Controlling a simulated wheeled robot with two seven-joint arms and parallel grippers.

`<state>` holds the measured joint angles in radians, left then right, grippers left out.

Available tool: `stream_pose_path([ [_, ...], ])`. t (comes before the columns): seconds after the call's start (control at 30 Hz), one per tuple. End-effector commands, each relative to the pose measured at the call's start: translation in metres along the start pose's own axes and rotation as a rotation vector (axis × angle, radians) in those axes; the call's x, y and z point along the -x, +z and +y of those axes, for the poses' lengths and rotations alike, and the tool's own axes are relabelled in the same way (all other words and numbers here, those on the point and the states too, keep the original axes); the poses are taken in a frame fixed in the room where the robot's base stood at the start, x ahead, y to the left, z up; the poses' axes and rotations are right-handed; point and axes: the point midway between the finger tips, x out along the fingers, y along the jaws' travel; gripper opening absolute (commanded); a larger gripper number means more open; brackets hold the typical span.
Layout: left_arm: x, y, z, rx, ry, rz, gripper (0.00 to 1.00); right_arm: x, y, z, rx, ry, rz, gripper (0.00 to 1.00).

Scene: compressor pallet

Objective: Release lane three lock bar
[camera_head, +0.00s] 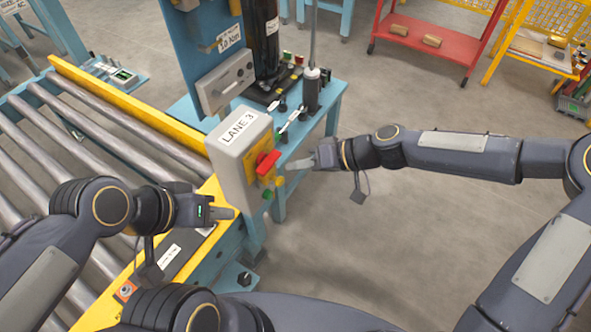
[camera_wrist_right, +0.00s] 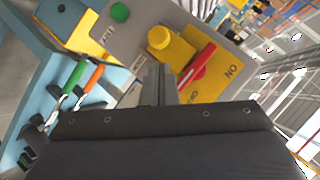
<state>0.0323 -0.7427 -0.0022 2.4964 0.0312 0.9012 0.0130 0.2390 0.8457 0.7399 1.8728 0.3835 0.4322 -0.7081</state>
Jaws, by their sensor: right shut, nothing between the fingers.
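The grey LANE 3 control box (camera_head: 235,155) stands on the yellow rail. Its front has a red handle (camera_head: 267,163) on a yellow plate, which also shows in the right wrist view (camera_wrist_right: 200,62), with a yellow knob (camera_wrist_right: 159,38) and a green button (camera_wrist_right: 120,12). My right gripper (camera_head: 292,165) is shut and empty, just right of the red handle; its fingers (camera_wrist_right: 160,80) point at the box face. Contact cannot be told. My left gripper (camera_head: 234,213) is low beside the box, its jaw gap unclear. I cannot tell which part is the lock bar.
A roller conveyor (camera_head: 85,150) fills the left, edged by a yellow rail (camera_head: 130,105). Behind the box is a blue bench (camera_head: 328,105) with tools and a blue post (camera_head: 200,40). A red cart (camera_head: 450,45) stands far back.

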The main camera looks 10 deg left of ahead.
Motion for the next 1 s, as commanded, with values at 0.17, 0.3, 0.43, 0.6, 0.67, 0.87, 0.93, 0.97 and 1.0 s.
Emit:
stream_pose_path([
  [0.17,0.0,0.0,0.0,0.0,0.0,0.0,0.38,-0.01,0.011,-0.001,0.0,-0.002,0.0,0.0],
  [0.3,0.0,0.0,0.0,0.0,0.0,0.0,0.38,-0.012,0.012,0.0,0.0,-0.001,0.001,0.0],
  [0.43,0.0,0.0,0.0,0.0,0.0,0.0,0.38,-0.012,0.012,0.0,0.0,0.0,0.001,0.0],
  [0.6,-0.003,0.001,-0.001,0.0,0.0,0.0,0.38,-0.013,0.013,0.002,0.0,0.0,0.001,0.0],
  [0.67,-0.007,0.003,-0.003,0.0,0.0,0.0,0.38,-0.016,0.016,0.005,0.0,0.0,0.001,0.0],
  [0.87,-0.03,0.015,-0.014,0.0,0.0,0.0,0.38,-0.029,0.029,0.025,0.0,0.0,0.0,0.0],
  [0.93,-0.034,0.017,-0.015,0.0,0.0,0.0,0.38,-0.031,0.032,0.028,0.0,0.0,0.001,0.0],
  [0.97,-0.034,0.017,-0.015,0.0,0.0,0.0,0.38,-0.031,0.032,0.028,0.0,0.0,0.001,0.0],
  [1.0,-0.033,0.017,-0.015,0.0,0.0,0.0,0.38,-0.031,0.031,0.028,0.0,0.0,0.001,0.0],
])
